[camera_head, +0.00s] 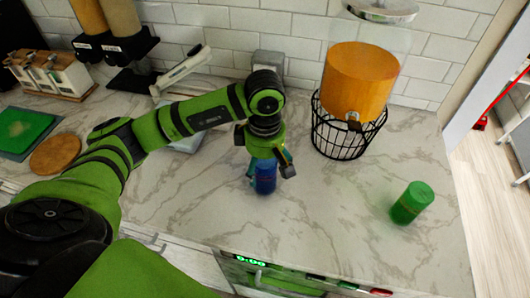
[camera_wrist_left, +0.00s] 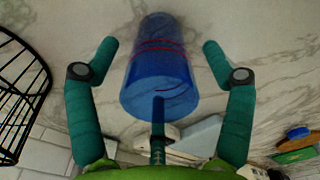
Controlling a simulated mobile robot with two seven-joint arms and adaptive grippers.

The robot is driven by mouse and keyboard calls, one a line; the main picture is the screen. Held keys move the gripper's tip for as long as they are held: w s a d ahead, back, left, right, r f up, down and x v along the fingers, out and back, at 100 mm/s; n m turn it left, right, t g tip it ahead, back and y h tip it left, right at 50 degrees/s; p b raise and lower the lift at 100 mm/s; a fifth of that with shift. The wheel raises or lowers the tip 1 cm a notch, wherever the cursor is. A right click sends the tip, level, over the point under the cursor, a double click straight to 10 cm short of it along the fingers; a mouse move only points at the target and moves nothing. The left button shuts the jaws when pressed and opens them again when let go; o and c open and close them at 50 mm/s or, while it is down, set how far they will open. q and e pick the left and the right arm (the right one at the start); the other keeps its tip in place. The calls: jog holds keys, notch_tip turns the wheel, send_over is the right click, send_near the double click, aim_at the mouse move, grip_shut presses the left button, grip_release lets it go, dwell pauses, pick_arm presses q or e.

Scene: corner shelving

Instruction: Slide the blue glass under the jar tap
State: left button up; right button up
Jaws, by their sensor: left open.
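The blue glass (camera_head: 265,177) stands on the marble counter below my left gripper (camera_head: 269,172). In the left wrist view the blue glass (camera_wrist_left: 159,65) lies between the two open fingers of my left gripper (camera_wrist_left: 160,55), with a gap on each side. The jar (camera_head: 360,80), with orange liquid, sits in a black wire stand (camera_head: 345,140) to the right of the glass. Its tap (camera_head: 353,121) is at the jar's lower front. The wire stand also shows at the left edge of the left wrist view (camera_wrist_left: 22,85). My right gripper is not in view.
A green glass (camera_head: 411,202) stands on the counter at the right, near its edge. A scale-like grey appliance (camera_head: 180,72), dispensers (camera_head: 115,45) and a round wooden board (camera_head: 55,153) are at the left. The counter between the blue glass and the stand is clear.

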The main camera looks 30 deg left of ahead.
pick_arm(q)
jog(key=shift+f+p, duration=0.4)
jog(key=shift+f, duration=1.2)
jog(key=c, duration=1.4)
jog(key=shift+d, duration=0.1)
